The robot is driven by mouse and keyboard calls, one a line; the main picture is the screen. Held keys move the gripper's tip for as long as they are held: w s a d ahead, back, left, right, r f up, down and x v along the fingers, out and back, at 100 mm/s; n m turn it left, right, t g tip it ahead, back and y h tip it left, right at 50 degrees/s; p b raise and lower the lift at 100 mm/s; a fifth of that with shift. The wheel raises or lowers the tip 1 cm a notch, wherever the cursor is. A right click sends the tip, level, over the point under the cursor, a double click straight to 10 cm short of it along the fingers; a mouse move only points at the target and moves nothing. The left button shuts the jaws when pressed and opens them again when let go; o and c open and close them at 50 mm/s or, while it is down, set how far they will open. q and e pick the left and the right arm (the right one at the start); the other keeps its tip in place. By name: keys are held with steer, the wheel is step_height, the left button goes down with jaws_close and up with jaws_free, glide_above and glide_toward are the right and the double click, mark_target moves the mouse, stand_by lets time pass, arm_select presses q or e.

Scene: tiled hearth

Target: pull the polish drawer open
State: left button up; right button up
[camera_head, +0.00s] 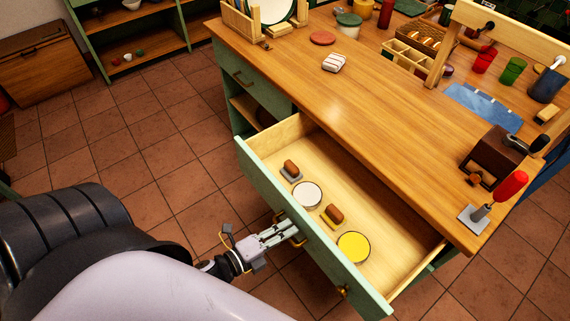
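The polish drawer (386,233) stands pulled out from the wooden-topped green bench, with its pale inside showing. In it lie a white round tin (307,195), a yellow round tin (353,247) and two brown-topped brushes (291,168) (334,214). My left gripper (293,232) is at the outside of the green drawer front, its fingers close together on the brass handle (301,241). The fingertips partly hide the handle. Another brass fitting (343,292) shows further right on the front. My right gripper is not in view.
The bench top (330,110) holds a striped block (334,63), a red-handled tool (505,190), a dark brown box (494,152) and a blue cloth (484,106). Green shelves (98,50) stand at the back left. The tiled floor left of the drawer is clear.

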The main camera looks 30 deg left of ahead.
arm_select(q)
steer(key=shift+o, duration=1.1)
steer(key=shift+s, duration=0.2)
steer(key=v, duration=1.1)
steer(key=shift+s+a, duration=0.15)
steer(key=shift+s, duration=0.15)
steer(key=shift+r, duration=0.15)
